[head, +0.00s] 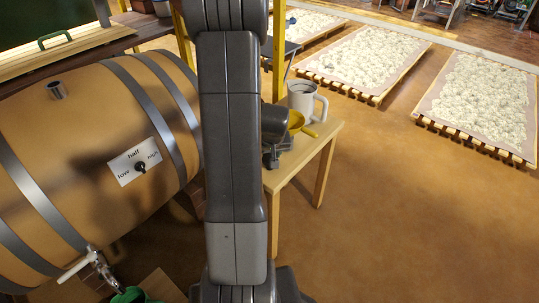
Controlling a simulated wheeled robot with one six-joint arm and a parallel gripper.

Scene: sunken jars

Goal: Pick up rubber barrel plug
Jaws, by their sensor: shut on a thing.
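My gripper (271,160) is low over the small wooden table, partly hidden behind my own dark arm. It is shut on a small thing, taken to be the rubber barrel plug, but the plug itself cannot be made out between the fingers. The wooden barrel (95,140) lies on its side at the left, with grey metal hoops.
Floor at right is clear before several pallets.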

